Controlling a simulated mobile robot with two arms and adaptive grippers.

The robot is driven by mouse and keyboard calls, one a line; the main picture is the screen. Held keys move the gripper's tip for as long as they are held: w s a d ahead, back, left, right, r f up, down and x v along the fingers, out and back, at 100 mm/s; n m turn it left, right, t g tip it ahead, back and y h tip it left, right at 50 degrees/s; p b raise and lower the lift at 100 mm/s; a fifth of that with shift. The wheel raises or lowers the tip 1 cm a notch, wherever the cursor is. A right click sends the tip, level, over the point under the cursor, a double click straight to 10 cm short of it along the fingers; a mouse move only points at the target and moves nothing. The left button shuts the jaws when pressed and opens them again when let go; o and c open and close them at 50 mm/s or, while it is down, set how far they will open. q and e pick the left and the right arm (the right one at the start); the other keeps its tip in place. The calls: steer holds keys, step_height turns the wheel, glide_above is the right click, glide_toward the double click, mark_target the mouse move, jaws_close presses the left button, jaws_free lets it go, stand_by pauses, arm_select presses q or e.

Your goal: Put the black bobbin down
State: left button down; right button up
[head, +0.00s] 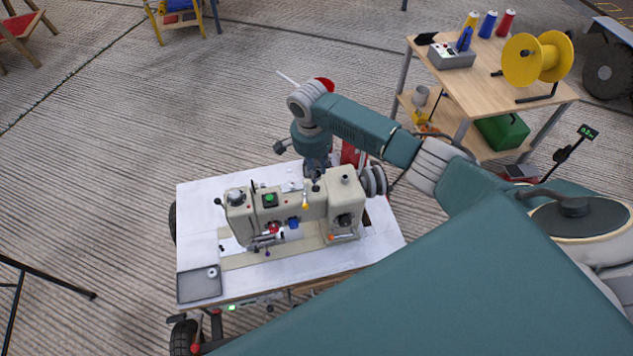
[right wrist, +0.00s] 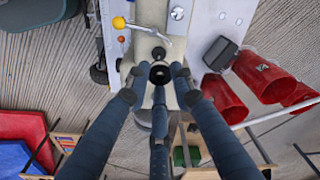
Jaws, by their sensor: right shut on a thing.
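My right gripper (head: 317,176) hangs over the back of the cream sewing machine (head: 262,222). In the right wrist view its fingers (right wrist: 159,76) are shut around the black bobbin (right wrist: 159,73), a small dark round piece with a paler ring. In that view the bobbin appears in front of the machine's cream body (right wrist: 150,45); I cannot tell whether they touch. In the head view the bobbin is too small and hidden to make out. My left gripper is in neither view.
The machine stands on a white table (head: 196,215) with a grey tray (head: 197,287) at its front left corner. Red cones (right wrist: 262,75) stand beside the machine. A wooden cart (head: 480,95) with a yellow reel (head: 522,60) is at the back right. The table's left part is clear.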

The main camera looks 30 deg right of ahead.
steer(key=shift+r, duration=0.2)
stand_by(0.4)
steer(key=w+a+r+n, duration=0.1)
steer(key=a+r+n, duration=0.2)
steer(key=a+r, duration=0.35)
steer(key=s+a+r+n, duration=0.2)
steer(key=s+r+n, duration=0.1)
steer(key=s+r, duration=0.2)
steer(key=s+a+r+n+b, duration=0.1)
steer(key=s+r+n, duration=0.3)
steer(key=r, duration=0.6)
steer(key=shift+s+a+t+y, duration=0.3)
steer(key=shift+s+a, duration=0.3)
steer(key=shift+s, duration=0.65)
steer(key=s+r+n, duration=0.1)
steer(key=s, duration=0.2)
steer(key=s+r+n, duration=0.1)
steer(key=s, duration=0.2)
steer(key=s+n, duration=0.2)
steer(key=s, duration=0.1)
steer(key=shift+s+d+r, duration=0.35)
steer(key=shift+d+r, duration=0.05)
steer(key=shift+c, duration=0.2)
